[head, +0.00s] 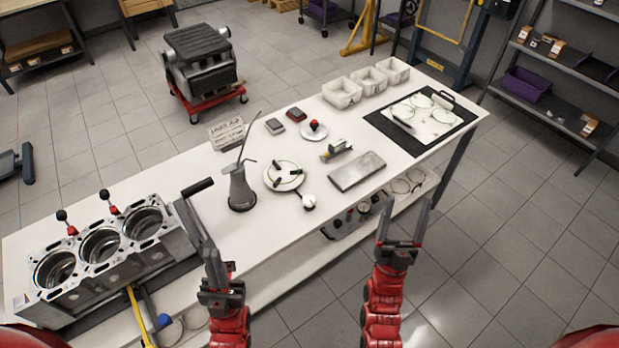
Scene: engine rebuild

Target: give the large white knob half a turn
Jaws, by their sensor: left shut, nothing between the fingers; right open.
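A grey control panel (352,217) with small round dials or knobs sits below the front edge of the white table. Its details are too small to tell which part is the large white knob. A small white round piece (309,202) also lies at the table's front edge, above the panel's left end. My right gripper (405,205) is open and empty, with its fingers pointing up the picture, right of the panel and apart from it. My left gripper (187,209) is shut and empty beside the engine block (100,255), well left of the panel.
On the white table (265,228) stand a grey oil can (240,190), a round white plate (284,177) with dark tools, a grey flat block (357,171) and white bins (341,93). A dark bar (198,187) is close to my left fingertips. Floor is clear at right.

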